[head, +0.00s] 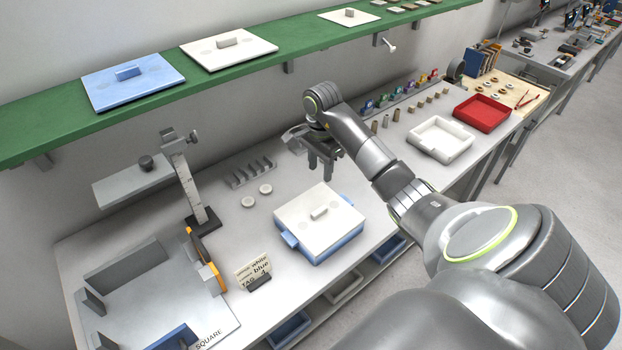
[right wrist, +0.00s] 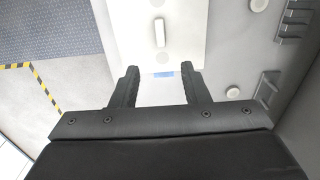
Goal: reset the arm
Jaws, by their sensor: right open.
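My right arm reaches in from the lower right in the head view. Its gripper (head: 322,170) hangs above the table behind a blue box with a white lid (head: 318,221). In the right wrist view, the two black fingers of this gripper (right wrist: 160,88) are apart with nothing between them. The white lid (right wrist: 186,40) with its bar handle lies beyond the fingertips in that view. My left arm and gripper are not in view.
A green shelf (head: 230,70) with lids runs above the table. A white tray (head: 440,139) and a red tray (head: 482,112) sit at right.

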